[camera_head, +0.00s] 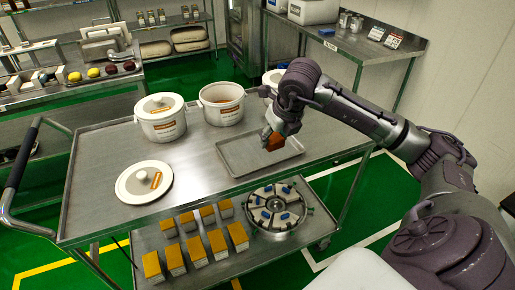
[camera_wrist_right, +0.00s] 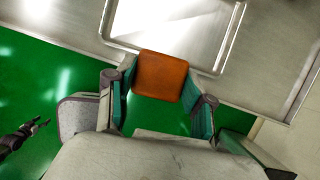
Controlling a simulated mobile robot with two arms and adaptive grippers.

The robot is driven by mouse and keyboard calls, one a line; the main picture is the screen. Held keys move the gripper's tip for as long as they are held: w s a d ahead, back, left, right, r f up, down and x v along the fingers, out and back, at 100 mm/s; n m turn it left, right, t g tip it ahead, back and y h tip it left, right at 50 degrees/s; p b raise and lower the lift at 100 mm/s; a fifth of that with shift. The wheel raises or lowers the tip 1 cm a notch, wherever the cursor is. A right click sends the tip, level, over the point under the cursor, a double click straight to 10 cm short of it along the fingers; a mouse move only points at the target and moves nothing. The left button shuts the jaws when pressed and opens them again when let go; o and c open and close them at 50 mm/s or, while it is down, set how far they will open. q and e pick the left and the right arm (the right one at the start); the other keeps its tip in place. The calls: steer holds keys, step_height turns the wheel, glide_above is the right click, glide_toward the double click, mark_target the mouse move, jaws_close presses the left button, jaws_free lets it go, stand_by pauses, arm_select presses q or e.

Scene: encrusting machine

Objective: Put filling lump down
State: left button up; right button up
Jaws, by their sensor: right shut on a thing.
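The filling lump (camera_head: 275,142) is an orange-brown block. My right gripper (camera_head: 270,135) is shut on it, over the shallow metal tray (camera_head: 237,158) on the cart. In the right wrist view the lump (camera_wrist_right: 160,76) sits between the two teal-padded fingers of the gripper (camera_wrist_right: 160,92). The near edge of the tray (camera_wrist_right: 125,42) is just beyond the lump there. The tray looks empty. The gap between lump and tray floor is hard to judge. My left gripper does not show in the head view.
A lidded white tub (camera_head: 161,120), an open white tub (camera_head: 222,106) and a loose lid (camera_head: 144,183) are on the cart top. Another tub (camera_head: 272,80) stands behind my gripper. The lower shelf holds several yellow-topped boxes (camera_head: 218,243) and a round metal device (camera_head: 277,212).

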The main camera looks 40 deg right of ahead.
steer(key=shift+w+f, duration=0.1)
steer(key=shift+w, duration=0.35)
steer(key=p, duration=0.3)
glide_above(243, 153)
steer(key=s, duration=0.2)
steer(key=f, duration=0.6)
steer(key=shift+w+a+f, duration=0.15)
steer(key=shift+a+f, duration=0.05)
steer(key=shift+a, duration=0.05)
step_height(243, 153, down, 4)
steer(key=shift+w+r+p, duration=0.1)
steer(key=shift+p, duration=0.3)
steer(key=shift+f, duration=0.25)
steer(key=o, duration=1.2)
steer(key=shift+f, duration=0.1)
